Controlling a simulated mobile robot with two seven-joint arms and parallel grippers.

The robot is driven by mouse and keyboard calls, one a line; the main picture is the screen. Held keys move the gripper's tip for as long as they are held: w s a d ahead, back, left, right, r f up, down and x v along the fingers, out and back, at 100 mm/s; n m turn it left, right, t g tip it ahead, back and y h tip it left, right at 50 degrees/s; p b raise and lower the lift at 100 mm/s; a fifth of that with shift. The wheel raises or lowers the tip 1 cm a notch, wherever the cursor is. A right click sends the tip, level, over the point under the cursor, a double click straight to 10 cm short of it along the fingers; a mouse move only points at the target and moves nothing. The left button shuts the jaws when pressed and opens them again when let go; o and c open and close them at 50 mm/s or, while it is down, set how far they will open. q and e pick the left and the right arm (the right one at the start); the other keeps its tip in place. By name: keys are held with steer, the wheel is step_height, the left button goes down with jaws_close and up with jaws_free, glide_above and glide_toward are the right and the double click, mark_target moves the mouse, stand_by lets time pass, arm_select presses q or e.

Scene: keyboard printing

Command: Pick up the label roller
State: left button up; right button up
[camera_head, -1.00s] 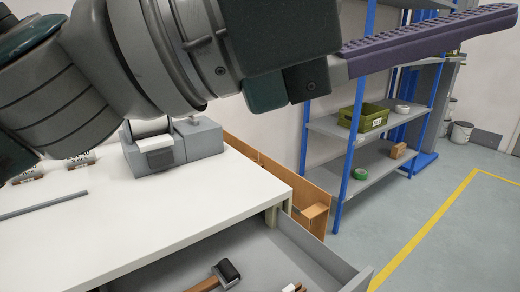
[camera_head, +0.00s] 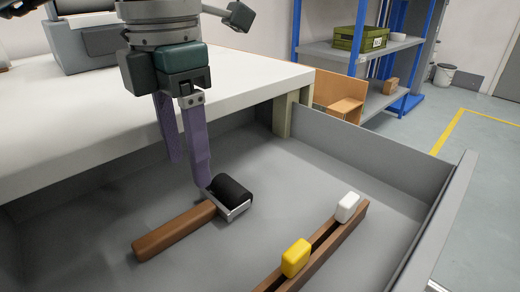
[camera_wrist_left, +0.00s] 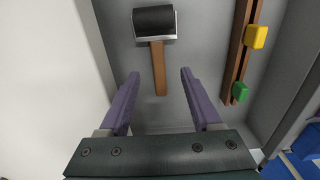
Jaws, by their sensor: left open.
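The label roller has a black roller head (camera_head: 231,190) in a metal frame and a brown wooden handle (camera_head: 175,230). It lies flat on the floor of the grey drawer (camera_head: 290,165). My left gripper (camera_head: 188,172) points down above the drawer with its purple fingers apart and nothing between them. In the left wrist view the handle (camera_wrist_left: 158,68) runs up between the open fingers (camera_wrist_left: 160,76), and the roller head (camera_wrist_left: 154,20) is beyond the fingertips. Whether the fingers are level with the handle is hard to tell. My right gripper is not in view.
A wooden rail (camera_head: 322,250) with a yellow block (camera_head: 296,258) and a white block (camera_head: 347,207) lies to the right of the roller. The drawer's right wall (camera_head: 440,225) and the white tabletop (camera_head: 90,110) bound the space. A blue-framed shelf (camera_head: 360,50) stands behind.

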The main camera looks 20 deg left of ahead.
mark_target(187, 217)
arm_select(q)
step_height(187, 217, down, 4)
steer(key=shift+s+r+b, duration=0.1)
steer(key=shift+b, duration=0.2)
steer(key=f, duration=0.3)
steer(key=s+a+f+b, duration=0.1)
steer(key=shift+f, duration=0.65)
jaws_close()
stand_by(0.6)
